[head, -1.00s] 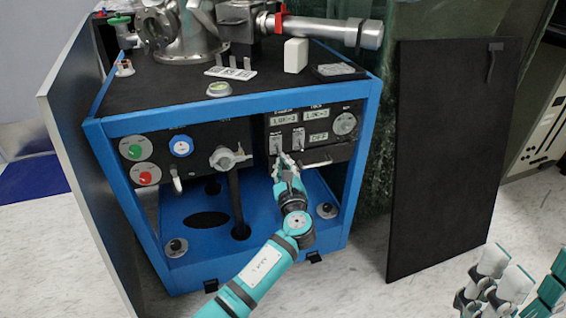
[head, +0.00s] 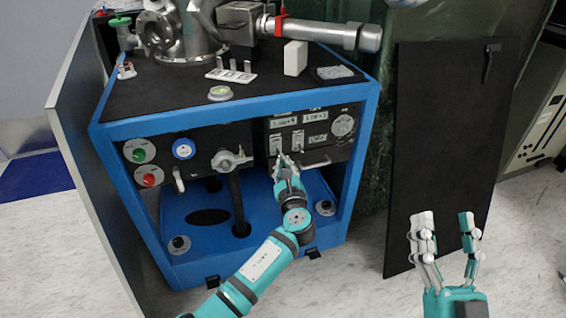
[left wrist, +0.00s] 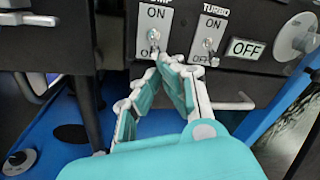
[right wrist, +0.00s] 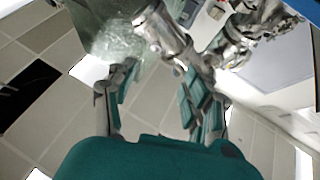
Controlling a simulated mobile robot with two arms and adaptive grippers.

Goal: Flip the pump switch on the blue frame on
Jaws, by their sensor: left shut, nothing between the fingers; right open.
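The pump switch (left wrist: 153,37) is a silver toggle on a white plate, with ON above it; its lower label is partly covered. It is the left of two toggles on the black panel, and it also shows in the head view (head: 277,145). I cannot tell for sure which way its lever points. My left gripper (head: 287,160) is shut and empty, its fingertips just below the pump switch; in the left wrist view (left wrist: 165,62) they overlap the plate's lower edge. Contact is unclear. The blue frame (head: 235,113) surrounds the panel. My right gripper (head: 445,222) is open and empty, apart from the frame.
The turbo switch (left wrist: 208,44) stands close to the right of the pump switch, with an OFF display (left wrist: 246,49) beside it. A valve handle (head: 232,158) is left of the toggles. A black board (head: 445,130) stands right of the frame. Metal vacuum parts (head: 180,35) sit on top.

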